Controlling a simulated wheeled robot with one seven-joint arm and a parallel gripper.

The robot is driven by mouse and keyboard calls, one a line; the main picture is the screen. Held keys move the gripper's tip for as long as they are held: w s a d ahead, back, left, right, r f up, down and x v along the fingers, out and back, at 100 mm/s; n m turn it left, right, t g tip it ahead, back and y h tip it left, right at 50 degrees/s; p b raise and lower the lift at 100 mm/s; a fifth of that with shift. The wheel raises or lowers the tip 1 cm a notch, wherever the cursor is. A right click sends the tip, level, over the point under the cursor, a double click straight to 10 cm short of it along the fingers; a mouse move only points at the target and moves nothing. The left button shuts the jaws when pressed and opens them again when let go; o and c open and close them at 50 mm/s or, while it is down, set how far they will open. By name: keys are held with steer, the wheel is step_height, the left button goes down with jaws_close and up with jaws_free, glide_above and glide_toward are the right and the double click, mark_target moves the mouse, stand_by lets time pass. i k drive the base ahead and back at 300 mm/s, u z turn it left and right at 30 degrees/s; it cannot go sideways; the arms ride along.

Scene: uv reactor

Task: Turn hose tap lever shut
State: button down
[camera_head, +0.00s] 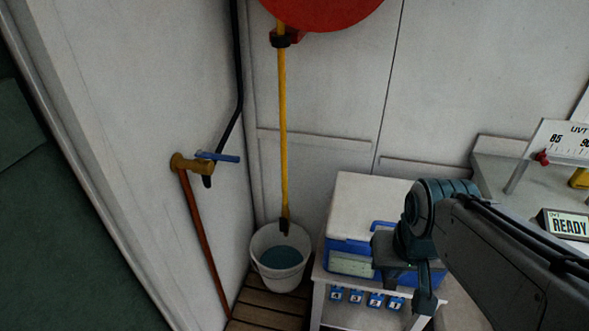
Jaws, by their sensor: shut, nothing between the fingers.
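The hose tap is a brass body (190,164) on the left wall, atop a copper-coloured pipe (203,245). Its blue lever (219,157) points right, roughly level in the picture. A black outlet end shows just under the tap, and a black pipe (239,70) runs down the wall corner behind the lever. My gripper (425,303) hangs downward at lower right, in front of the cooler's stand. It is shut, empty and well to the right of the lever, not touching it.
A blue-and-white cooler (345,248) sits on a white stand with numbered blue tags. A bench with a READY display (567,224) is at right.

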mark_target(200, 153)
steer(key=u, duration=0.3)
steer(key=k, duration=1)
steer(key=z, duration=0.3)
steer(key=i, duration=0.5)
